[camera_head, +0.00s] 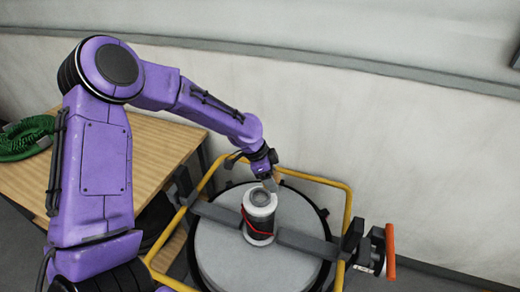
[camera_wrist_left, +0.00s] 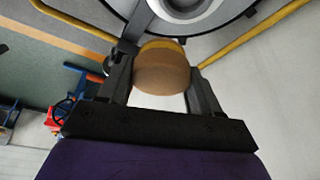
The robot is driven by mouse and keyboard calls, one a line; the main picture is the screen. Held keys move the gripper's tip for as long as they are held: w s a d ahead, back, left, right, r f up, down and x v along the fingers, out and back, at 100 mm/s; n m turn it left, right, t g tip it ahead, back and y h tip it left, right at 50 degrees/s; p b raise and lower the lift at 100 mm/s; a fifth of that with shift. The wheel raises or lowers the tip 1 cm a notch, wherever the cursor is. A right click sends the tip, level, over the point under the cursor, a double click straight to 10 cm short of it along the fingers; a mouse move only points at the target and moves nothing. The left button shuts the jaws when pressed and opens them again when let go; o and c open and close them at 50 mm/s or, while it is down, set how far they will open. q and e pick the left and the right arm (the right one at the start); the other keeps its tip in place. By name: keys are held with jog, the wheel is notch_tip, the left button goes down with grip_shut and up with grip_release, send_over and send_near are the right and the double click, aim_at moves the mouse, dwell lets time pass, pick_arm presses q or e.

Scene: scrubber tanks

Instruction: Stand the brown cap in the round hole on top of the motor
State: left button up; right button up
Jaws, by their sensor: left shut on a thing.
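My left gripper (camera_head: 270,184) is just above and behind the motor's top. In the left wrist view my left gripper (camera_wrist_left: 161,68) is shut on the brown cap (camera_wrist_left: 162,74), a round disc between its fingers. The motor's top (camera_wrist_left: 184,6) shows beyond the cap at the upper edge, apart from it. In the head view I cannot make out the cap. My right gripper is out of view.
A yellow tube frame (camera_head: 347,215) surrounds the tank lid (camera_head: 225,262), with a dark bar across it. An orange handle (camera_head: 390,251) stands at the right. A wooden table (camera_head: 160,142) with a green coiled hose (camera_head: 27,137) is at the left. A pale wall is behind.

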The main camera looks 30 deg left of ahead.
pick_arm(q)
jog(key=a+m, duration=0.1)
jog(key=a+f+m+g, duration=0.1)
jog(key=a, duration=0.1)
jog(key=shift+s+a+f+b, duration=0.1)
jog(key=shift+a+b, duration=0.15)
jog(key=shift+b, duration=0.15)
notch_tip(320, 180, down, 4)
jog(key=b, duration=0.3)
jog(key=shift+a+b, duration=0.1)
jog(key=shift+b, duration=0.2)
jog(key=shift+f, duration=0.25)
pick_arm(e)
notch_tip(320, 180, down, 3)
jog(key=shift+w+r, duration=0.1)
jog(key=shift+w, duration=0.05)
pick_arm(q)
jog(key=shift+f, duration=0.2)
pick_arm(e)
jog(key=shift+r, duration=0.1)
pick_arm(q)
jog(key=shift+f, duration=0.15)
jog(key=shift+f, duration=0.3)
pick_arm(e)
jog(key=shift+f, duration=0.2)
